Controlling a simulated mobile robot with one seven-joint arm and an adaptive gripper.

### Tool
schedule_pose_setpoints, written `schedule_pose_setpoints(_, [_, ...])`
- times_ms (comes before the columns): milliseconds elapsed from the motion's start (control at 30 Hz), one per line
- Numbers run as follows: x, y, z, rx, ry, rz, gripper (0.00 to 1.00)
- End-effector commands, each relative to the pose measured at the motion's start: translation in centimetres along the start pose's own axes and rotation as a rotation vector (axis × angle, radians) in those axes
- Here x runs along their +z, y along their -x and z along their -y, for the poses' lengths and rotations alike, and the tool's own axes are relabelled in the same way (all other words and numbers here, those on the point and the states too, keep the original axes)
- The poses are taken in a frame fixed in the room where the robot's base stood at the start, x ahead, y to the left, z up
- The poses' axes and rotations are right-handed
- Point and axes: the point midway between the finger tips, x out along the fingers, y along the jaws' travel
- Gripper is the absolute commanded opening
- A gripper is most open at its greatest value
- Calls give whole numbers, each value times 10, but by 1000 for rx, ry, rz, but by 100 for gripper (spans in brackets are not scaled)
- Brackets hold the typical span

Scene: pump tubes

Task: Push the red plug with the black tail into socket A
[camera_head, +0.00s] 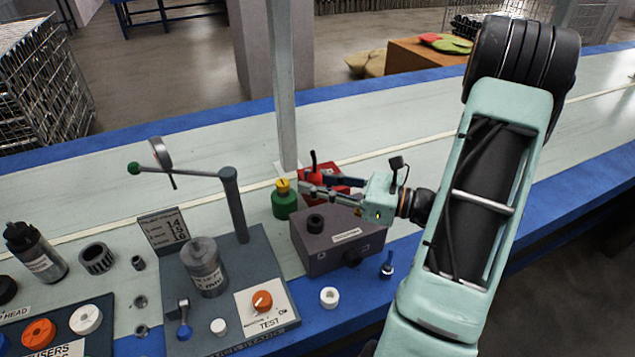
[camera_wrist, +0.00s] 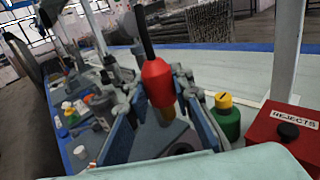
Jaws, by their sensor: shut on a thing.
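The red plug (camera_wrist: 157,82) is between the fingers of my gripper (camera_wrist: 162,95) in the wrist view. Its black tail (camera_wrist: 146,35) points up and its brass-coloured tip points down, clear of any socket. In the head view the tail (camera_head: 313,158) stands up at my gripper (camera_head: 306,187), which is shut on the plug. A purple-grey socket box (camera_head: 318,256) lies below and nearer the camera.
A red REJECTS box (camera_wrist: 285,132) and a green bottle with a yellow cap (camera_wrist: 226,118) stand close by. A grey test stand (camera_head: 240,300) with a lever post (camera_head: 235,205) is left of the socket box. A white ring (camera_head: 329,297) lies in front.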

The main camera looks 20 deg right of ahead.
Motion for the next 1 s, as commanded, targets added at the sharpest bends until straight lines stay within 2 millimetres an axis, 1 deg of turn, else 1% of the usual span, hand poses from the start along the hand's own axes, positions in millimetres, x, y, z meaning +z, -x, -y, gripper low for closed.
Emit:
schedule_pose_setpoints(200, [0,0,0,-5,-1,1,0])
schedule_pose_setpoints(733, [-48,0,0,-4,-1,1,0])
schedule_pose_setpoints(833, [-55,0,0,-4,-1,1,0])
schedule_pose_setpoints(1000, [-58,0,0,-4,0,1,0])
